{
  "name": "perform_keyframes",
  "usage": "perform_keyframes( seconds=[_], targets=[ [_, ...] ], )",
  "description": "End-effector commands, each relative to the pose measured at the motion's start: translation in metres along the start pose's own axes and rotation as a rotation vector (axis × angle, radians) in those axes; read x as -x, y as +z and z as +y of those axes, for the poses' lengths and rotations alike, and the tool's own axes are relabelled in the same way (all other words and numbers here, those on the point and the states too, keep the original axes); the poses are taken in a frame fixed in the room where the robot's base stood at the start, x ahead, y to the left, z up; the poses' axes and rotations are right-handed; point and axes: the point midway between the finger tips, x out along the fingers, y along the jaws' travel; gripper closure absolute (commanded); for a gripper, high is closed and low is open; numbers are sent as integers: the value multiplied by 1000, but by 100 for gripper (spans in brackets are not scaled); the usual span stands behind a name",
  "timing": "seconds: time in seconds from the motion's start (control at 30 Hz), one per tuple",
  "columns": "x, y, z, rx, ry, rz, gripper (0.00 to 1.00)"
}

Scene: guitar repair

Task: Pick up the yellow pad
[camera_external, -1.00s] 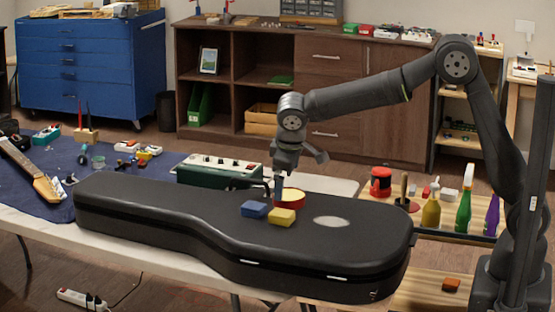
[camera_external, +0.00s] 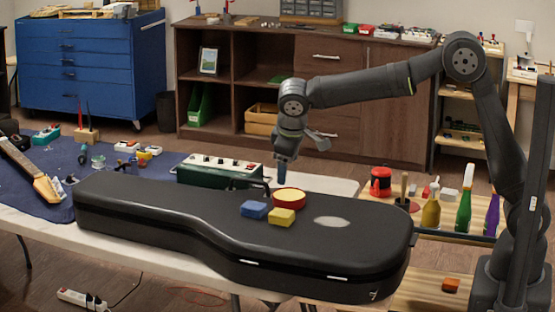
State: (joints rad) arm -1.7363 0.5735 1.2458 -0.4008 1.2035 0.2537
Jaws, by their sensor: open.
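The yellow pad (camera_external: 282,218) lies on top of the black guitar case (camera_external: 180,212). A blue pad (camera_external: 254,210) lies just left of it. A round red tin with a pale yellow top (camera_external: 289,199) sits right behind the yellow pad. My gripper (camera_external: 283,174) points down above the case, over the far side of the round tin and apart from the pads. It is open and holds nothing that I can see. Its fingers are small and dark in this view.
A green amplifier box (camera_external: 219,171) with knobs stands behind the case, left of my gripper. A whitish patch (camera_external: 331,222) marks the case top at right. Bottles (camera_external: 464,212) and a red can (camera_external: 381,181) stand on the wooden bench at right. The case's left part is clear.

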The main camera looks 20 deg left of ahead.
Motion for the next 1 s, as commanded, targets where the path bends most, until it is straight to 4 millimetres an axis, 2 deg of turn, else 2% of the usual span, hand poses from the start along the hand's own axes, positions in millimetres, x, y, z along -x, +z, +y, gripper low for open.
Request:
perform_keyframes(
  seconds=[0.07, 0.3, 0.47, 0.57, 1.0],
  targets=[
    [-2, 3, 4, -7, -20, 5, 29],
    [-12, 30, 42, -103, -233, 106, 29],
    [-15, 40, 56, -160, -308, 173, 29],
    [-24, 39, 54, -168, -318, 182, 29],
    [-108, 21, 27, -166, -317, 179, 29]
  ],
)
